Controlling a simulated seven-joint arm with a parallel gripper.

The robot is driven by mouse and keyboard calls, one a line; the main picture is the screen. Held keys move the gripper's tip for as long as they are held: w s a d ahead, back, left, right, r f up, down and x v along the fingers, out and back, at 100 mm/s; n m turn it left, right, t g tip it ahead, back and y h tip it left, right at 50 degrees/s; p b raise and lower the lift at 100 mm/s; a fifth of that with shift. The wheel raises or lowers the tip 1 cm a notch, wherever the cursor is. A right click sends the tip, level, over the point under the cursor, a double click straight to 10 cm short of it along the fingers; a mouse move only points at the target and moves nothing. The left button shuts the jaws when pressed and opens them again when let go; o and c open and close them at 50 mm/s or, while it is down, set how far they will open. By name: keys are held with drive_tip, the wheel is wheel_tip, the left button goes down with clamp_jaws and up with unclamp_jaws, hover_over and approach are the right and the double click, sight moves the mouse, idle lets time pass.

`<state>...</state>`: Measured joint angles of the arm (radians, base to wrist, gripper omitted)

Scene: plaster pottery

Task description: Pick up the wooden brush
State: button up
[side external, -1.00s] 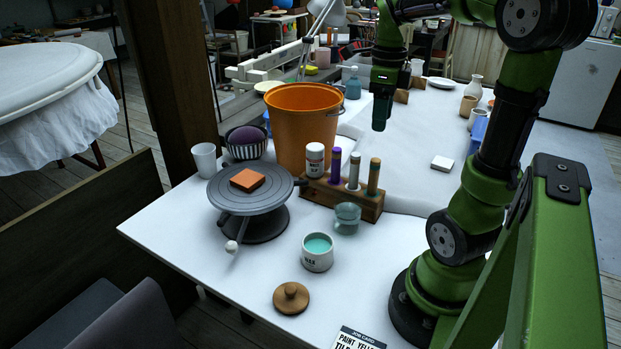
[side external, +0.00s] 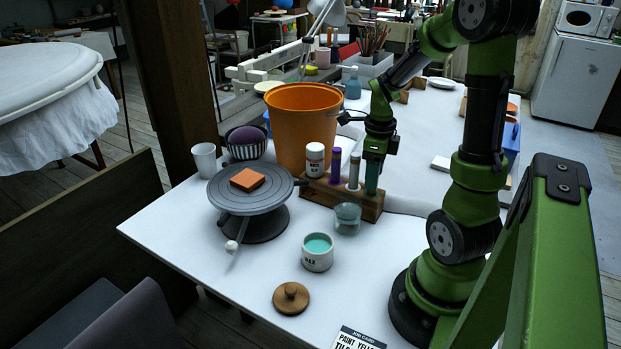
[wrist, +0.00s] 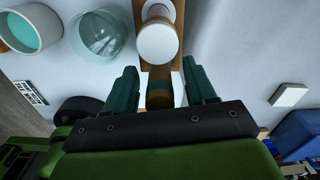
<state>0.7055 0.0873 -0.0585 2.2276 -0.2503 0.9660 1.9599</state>
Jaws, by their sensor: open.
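The wooden brush (wrist: 160,90), a brown handle with a teal band, stands between my fingers in the wrist view. In the side view my gripper (side external: 372,180) covers it at the right end of the wooden rack (side external: 340,203). My gripper, with teal fingers, is open around the brush; it also shows in the wrist view (wrist: 162,88). There is a gap on each side of the handle. The rack also holds a white-capped bottle (side external: 315,158), a purple tool (side external: 336,162) and a pale-topped tool (side external: 354,170).
A clear glass jar (side external: 347,219) stands close in front of the rack. A glaze cup (side external: 317,254) and a wooden lid (side external: 291,298) are nearer. An orange bucket (side external: 300,120) stands behind, and a turntable (side external: 250,190) with an orange tile is left.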

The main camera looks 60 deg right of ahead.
drive_tip(key=shift+f, duration=0.55)
clamp_jaws()
wheel_tip(320, 180, up, 10)
drive_tip(key=shift+f, duration=0.15)
drive_tip(key=shift+r, duration=0.2)
